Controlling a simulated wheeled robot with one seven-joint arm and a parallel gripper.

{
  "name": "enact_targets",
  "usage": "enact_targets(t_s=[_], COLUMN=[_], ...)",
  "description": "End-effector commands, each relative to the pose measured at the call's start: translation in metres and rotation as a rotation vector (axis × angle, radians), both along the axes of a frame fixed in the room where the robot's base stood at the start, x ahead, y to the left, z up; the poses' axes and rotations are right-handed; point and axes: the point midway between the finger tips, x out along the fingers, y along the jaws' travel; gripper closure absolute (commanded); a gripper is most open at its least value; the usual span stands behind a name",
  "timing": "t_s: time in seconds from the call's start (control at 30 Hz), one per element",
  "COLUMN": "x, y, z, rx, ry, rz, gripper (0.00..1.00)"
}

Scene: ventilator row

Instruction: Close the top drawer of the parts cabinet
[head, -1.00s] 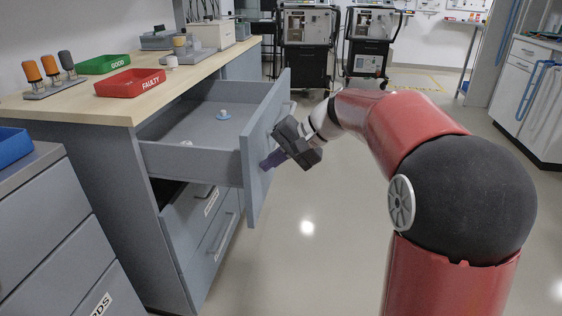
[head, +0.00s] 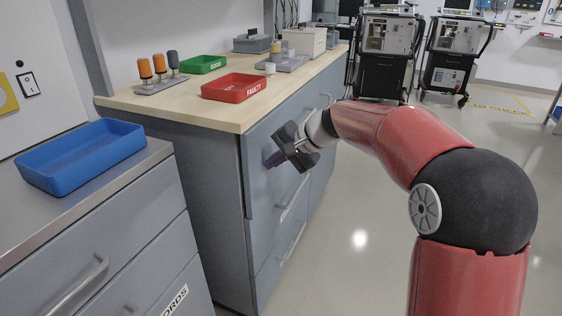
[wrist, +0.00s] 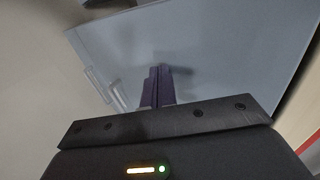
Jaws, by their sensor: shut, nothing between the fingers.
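The parts cabinet (head: 222,190) stands under the wooden worktop. Its top drawer (head: 256,178) is in, with its front flush or almost flush with the cabinet; a small gap cannot be ruled out. The drawer's inside is hidden. My gripper (head: 271,160) is shut and empty, its purple fingertips at the grey drawer front. In the wrist view the shut fingers (wrist: 158,72) point at the flat drawer front (wrist: 225,60) and seem to touch it. A pale handle (wrist: 100,85) shows left of the fingers.
A red FAULTY tray (head: 234,88), a green GOOD tray (head: 203,65) and orange-handled tools (head: 145,70) sit on the worktop. A blue tray (head: 80,155) is on the nearer cabinet at left. The floor (head: 360,210) right of the cabinet is clear.

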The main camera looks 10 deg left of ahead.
Motion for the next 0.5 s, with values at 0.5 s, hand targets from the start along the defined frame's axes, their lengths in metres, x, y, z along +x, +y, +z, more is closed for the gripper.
enact_targets(t_s=[0.5], x=[0.0024], y=[0.0088], z=[0.0004], rx=[0.004], ry=[-0.001], rz=[0.0], gripper=[1.0])
